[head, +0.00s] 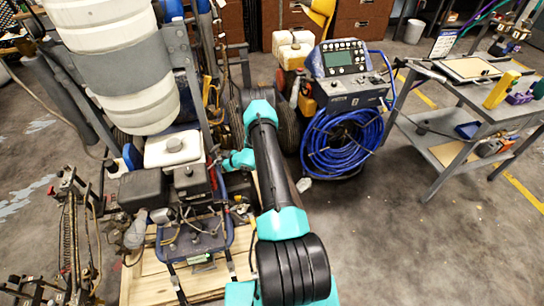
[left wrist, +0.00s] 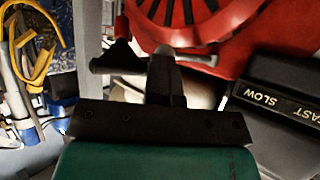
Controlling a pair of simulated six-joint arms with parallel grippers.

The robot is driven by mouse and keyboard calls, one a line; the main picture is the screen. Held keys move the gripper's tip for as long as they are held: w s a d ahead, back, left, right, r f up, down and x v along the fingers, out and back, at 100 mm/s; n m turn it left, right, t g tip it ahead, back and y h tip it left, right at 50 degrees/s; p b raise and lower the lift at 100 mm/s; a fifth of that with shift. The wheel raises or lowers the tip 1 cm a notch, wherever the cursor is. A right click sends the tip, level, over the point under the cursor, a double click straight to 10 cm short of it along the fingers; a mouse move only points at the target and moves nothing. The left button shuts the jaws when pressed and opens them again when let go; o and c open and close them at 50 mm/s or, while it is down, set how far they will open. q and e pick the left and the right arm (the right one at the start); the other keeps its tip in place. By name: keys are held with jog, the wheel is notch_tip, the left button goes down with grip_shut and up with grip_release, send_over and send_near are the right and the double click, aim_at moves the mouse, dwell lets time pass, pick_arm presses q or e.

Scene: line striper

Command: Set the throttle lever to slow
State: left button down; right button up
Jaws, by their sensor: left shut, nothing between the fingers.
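The line striper's engine (head: 190,183) stands at the left in the head view. Its red slotted cover (left wrist: 215,25) fills the top of the left wrist view. A black panel (left wrist: 285,92) at the right there carries the words FAST and SLOW. A dark lever-like part (left wrist: 118,57) is just left of my fingers; I cannot tell whether it is the throttle lever or whether they touch it. My left gripper (left wrist: 168,52) is shut and empty, in front of the red cover. In the head view my left gripper (head: 229,163) is beside the engine, its fingertips hard to make out.
A white striped drum (head: 120,70) is above the engine at the left. A coiled blue hose (head: 342,142) hangs on a machine to the right. A metal cart (head: 440,150) stands at the far right. Bare floor (head: 400,250) is open at the lower right.

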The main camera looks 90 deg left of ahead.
pick_arm(q)
jog(key=shift+s+d, duration=0.25)
jog(key=shift+d, duration=0.15)
jog(key=w+r, duration=0.3)
jog(key=w, duration=0.3)
jog(key=w+r, duration=0.3)
jog(key=w, duration=0.3)
jog(key=shift+w+d+r, duration=0.2)
jog(key=shift+w+r, duration=0.1)
jog(key=shift+w, duration=0.1)
